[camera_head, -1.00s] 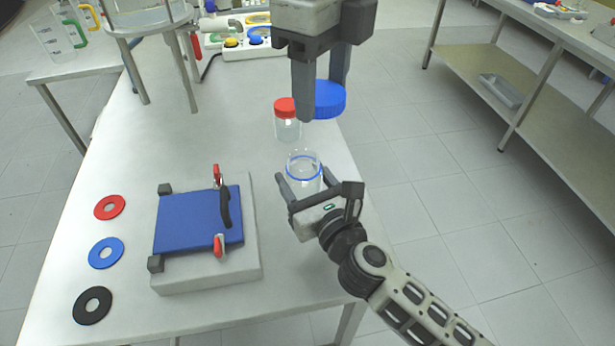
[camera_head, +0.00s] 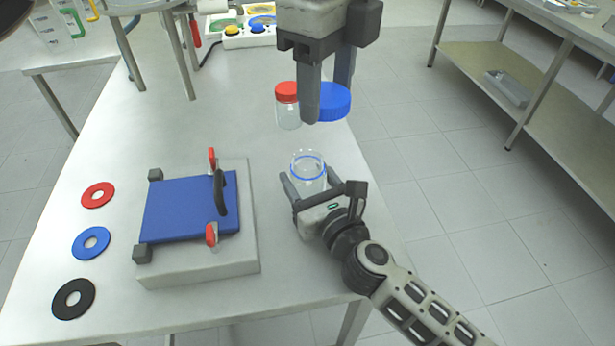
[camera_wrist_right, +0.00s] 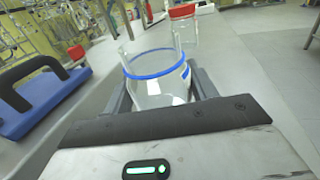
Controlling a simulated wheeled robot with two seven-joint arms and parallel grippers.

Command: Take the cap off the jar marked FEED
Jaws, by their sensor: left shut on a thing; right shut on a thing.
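A clear glass jar (camera_head: 308,172) with a blue ring near its open mouth stands near the table's right edge. My right gripper (camera_head: 312,195) is shut around it, and the jar also shows in the right wrist view (camera_wrist_right: 158,82). My left gripper (camera_head: 328,100) is shut on a blue cap (camera_head: 334,103) and holds it above and beyond the jar, apart from it. A second clear jar with a red cap (camera_head: 287,92) stands farther back. I can read no FEED marking on either jar.
A blue plate with a black handle and red clamps lies on a pale block (camera_head: 240,255). A red ring (camera_head: 98,195), blue ring (camera_head: 91,243) and black ring (camera_head: 73,299) lie at left. A panel with buttons (camera_head: 247,38) is at the back. The table's front left is fairly clear.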

